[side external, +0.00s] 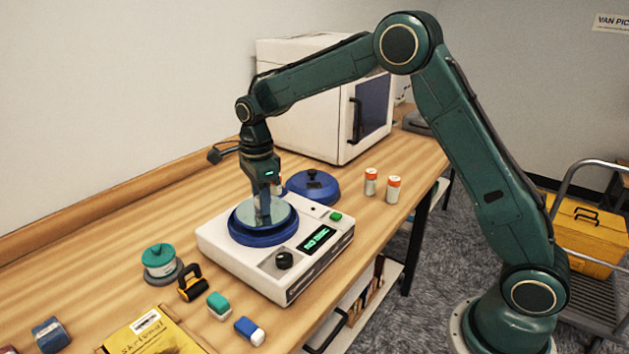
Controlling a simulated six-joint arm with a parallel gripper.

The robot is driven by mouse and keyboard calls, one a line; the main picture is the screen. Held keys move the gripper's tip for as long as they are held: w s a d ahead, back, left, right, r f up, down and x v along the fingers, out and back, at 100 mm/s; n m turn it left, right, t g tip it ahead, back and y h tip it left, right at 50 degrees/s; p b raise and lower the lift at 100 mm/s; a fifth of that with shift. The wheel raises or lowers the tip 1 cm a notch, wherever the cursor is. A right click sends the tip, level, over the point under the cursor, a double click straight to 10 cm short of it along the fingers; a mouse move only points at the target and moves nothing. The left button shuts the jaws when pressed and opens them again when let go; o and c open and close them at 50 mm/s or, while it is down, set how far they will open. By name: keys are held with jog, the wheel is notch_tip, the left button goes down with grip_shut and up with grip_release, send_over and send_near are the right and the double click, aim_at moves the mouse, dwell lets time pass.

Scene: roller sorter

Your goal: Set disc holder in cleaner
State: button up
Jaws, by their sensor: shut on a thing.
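The cleaner (325,263) is a white box with a round blue basin (263,238) on top, a black knob and a lit green display. My gripper (263,203) points straight down over the basin and is shut on the disc holder. The disc holder (253,215) shows as a pale, greyish disc inside the basin's rim. I cannot tell whether it rests on the basin floor or hangs just above it. The fingertips and the grip point are small and partly hidden. A blue lid (311,187) with a black knob lies on the table behind the cleaner.
Two orange-and-white bottles (393,190) stand right of the lid. A white cabinet (318,105) stands at the back. A teal-lidded jar (160,261), a black-and-yellow item (191,283), small teal and blue blocks and a yellow packet (150,333) lie front left. The table's left middle is clear.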

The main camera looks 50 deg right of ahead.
jog(key=shift+f, duration=1.3)
jog(key=shift+f, duration=0.15)
jog(key=o, duration=1)
notch_tip(320, 180, up, 12)
jog(key=shift+f, duration=0.15)
jog(key=shift+r, duration=0.3)
